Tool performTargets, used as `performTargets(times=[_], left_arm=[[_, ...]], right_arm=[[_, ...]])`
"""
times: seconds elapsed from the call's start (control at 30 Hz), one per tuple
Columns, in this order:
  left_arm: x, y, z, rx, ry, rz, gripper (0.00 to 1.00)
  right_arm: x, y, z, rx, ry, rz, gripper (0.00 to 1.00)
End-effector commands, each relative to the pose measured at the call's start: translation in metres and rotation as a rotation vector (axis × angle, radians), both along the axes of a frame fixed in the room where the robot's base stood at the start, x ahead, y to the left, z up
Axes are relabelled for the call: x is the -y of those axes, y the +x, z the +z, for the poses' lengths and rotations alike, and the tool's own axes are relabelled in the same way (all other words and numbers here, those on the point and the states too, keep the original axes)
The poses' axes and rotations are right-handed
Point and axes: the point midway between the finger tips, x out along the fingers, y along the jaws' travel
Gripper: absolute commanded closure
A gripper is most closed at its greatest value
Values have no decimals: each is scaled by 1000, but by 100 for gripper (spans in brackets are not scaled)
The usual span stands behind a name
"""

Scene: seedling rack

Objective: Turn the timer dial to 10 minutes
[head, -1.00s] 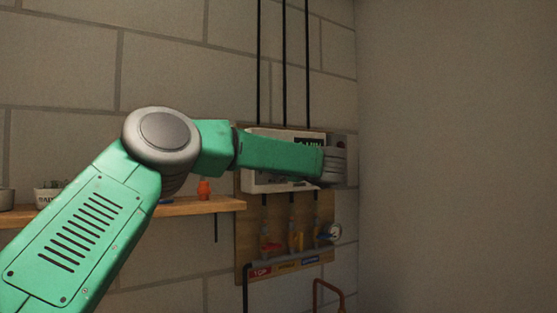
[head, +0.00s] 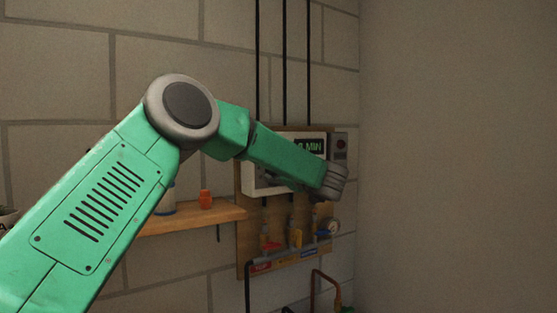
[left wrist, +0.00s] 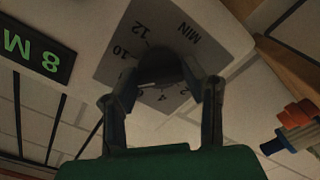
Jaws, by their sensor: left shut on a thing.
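The timer box (head: 263,152) is a pale box on a wooden board on the wall. Its dark display (head: 308,146) has green characters and shows upside down in the left wrist view (left wrist: 38,50), where it reads 8 and part of MIN. The dark dial (left wrist: 160,66) sits on a grey scale plate (left wrist: 118,68) with 12, 10, 6, 4 and MIN legible. My left gripper (left wrist: 160,88) is shut on the dial, one finger on each side. The fingers and dial hide part of the scale; the dial's pointer is unclear. My right gripper is out of view.
A wooden shelf (head: 190,218) with an orange jar (head: 205,199) is left of the board. A bare wall (head: 455,160) stands close on the right.

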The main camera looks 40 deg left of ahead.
Motion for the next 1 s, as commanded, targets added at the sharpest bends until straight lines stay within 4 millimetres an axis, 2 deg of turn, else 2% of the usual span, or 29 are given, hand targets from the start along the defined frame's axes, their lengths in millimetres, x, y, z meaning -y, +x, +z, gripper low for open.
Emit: performTargets(times=[0.03, 0.13, 0.5, 1.0], left_arm=[[-1, 0, 1, -49, 10, 1, 91], [0, 0, 0, -139, 36, 1, 91], [0, 0, -1, -439, 126, 0, 91], [0, 1, 1, -632, 183, -2, 91]], right_arm=[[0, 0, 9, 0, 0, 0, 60], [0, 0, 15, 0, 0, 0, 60], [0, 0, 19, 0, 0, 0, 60], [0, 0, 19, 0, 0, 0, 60]])
